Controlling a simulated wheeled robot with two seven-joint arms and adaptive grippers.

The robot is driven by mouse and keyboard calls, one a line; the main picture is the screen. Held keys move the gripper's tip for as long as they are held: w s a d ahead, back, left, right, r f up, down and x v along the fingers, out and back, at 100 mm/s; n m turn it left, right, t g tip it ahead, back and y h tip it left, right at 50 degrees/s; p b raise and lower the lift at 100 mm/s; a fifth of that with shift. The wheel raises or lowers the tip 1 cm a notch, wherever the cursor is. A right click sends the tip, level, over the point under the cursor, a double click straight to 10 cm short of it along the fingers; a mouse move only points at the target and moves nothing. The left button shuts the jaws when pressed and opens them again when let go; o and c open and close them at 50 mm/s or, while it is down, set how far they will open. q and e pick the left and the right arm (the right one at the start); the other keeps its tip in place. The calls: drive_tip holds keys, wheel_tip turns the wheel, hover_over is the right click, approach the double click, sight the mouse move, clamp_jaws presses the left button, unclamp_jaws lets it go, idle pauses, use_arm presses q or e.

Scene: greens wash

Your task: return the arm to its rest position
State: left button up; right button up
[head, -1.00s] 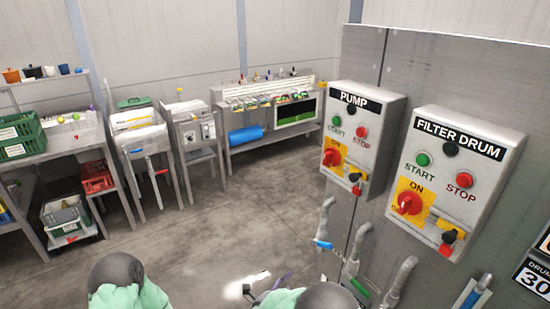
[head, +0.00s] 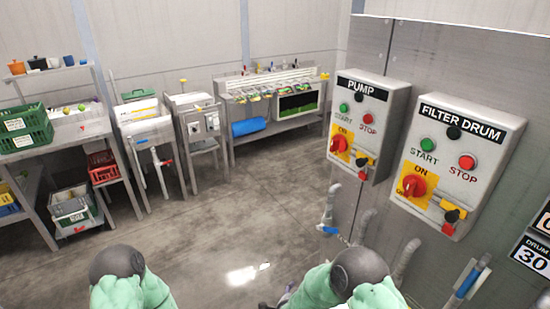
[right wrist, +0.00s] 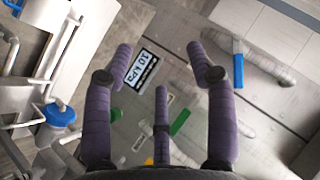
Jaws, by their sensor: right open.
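My right gripper (right wrist: 160,75) shows in the right wrist view with its purple fingers spread and nothing between them. Behind the fingers is a grey panel with a 10 kPa label (right wrist: 140,70) and a blue-handled pipe (right wrist: 238,70). In the head view only my two green and dark grey arms show at the bottom edge, one left of centre and one right of centre.
The PUMP box (head: 367,122) and FILTER DRUM box (head: 455,165) are on the wall at right, with grey pipes (head: 403,262) below. Benches (head: 275,105) and a green crate (head: 25,130) stand at the back and left. The middle floor (head: 215,205) is clear.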

drive_tip(key=s+d+f+n+g+y, duration=0.2)
drive_tip(key=s+f+n+g+y, duration=0.15)
drive_tip(key=s+f, duration=0.3)
drive_tip(key=s+f+n+g+y, duration=0.2)
drive_tip(key=s+n+g, duration=0.1)
drive_tip(key=s, duration=0.7)
drive_tip(key=s+f+n+g+y, duration=0.2)
drive_tip(key=s+f+n+g, duration=0.1)
drive_tip(key=s, duration=0.6)
drive_tip(key=shift+s+g, duration=0.35)
drive_tip(key=shift+s, duration=0.05)
drive_tip(key=shift+d+f, duration=0.1)
drive_tip(key=shift+d, duration=0.05)
idle(4.9)
